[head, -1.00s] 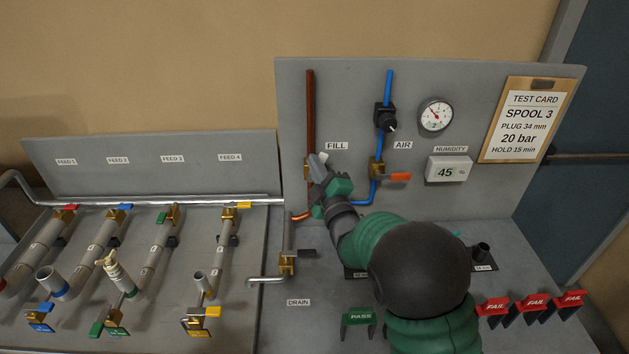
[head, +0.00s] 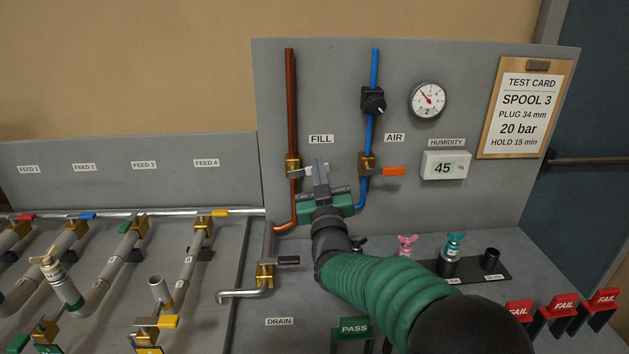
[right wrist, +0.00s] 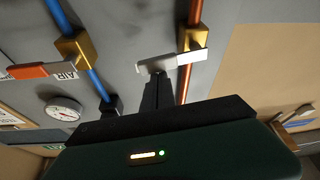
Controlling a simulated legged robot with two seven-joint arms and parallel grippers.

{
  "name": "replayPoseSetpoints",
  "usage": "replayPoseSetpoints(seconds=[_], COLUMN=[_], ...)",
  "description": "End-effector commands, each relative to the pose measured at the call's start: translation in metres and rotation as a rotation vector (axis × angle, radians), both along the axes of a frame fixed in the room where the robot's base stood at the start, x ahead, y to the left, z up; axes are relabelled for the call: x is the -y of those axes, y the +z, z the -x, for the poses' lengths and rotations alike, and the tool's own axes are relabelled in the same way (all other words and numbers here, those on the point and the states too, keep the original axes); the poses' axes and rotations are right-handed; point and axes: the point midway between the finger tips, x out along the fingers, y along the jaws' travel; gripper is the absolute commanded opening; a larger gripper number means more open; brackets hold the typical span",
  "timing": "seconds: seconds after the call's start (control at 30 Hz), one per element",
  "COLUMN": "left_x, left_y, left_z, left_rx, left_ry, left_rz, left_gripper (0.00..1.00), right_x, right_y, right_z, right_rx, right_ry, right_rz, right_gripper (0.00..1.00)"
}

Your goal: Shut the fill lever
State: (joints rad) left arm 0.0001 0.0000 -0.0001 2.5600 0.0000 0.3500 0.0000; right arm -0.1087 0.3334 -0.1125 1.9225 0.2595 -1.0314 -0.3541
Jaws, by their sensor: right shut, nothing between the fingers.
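The fill valve is a brass block (head: 292,167) on the copper pipe below the FILL label. Its pale grey fill lever (head: 308,171) points right, crosswise to the vertical pipe, partly hidden behind my fingers. In the right wrist view the fill lever (right wrist: 185,60) also lies across the pipe. My right gripper (head: 320,172) is shut and empty, its fingers pointing up at the lever. In the right wrist view the fingertips (right wrist: 158,80) are right at the lever's free end; I cannot tell whether they touch it. My left gripper is not in view.
The air valve's orange lever (head: 394,171) sticks out to the right on the blue pipe, close to my right gripper. The drain valve (head: 266,273) is below left. Plugs on a black rack (head: 475,268) and red FAIL tags (head: 562,308) stand right of my arm.

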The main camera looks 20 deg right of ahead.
Motion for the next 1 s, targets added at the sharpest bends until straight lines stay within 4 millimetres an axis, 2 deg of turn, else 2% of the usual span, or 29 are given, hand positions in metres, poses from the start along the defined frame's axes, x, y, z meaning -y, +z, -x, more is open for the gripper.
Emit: replayPoseSetpoints(seconds=[0.03,0.3,1.0], left_x=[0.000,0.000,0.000], left_y=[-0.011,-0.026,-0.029], left_z=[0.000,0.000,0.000], left_rx=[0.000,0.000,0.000], left_ry=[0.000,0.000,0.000], left_rz=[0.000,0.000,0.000], left_gripper=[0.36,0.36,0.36], right_x=[0.001,0.004,0.005], right_y=[-0.007,-0.012,-0.013], right_z=[0.000,0.001,0.000], right_rx=[0.009,0.043,0.049], right_ry=[0.000,-0.001,-0.001], right_rz=[-0.031,-0.151,-0.194], right_gripper=[0.00,0.00,0.00])
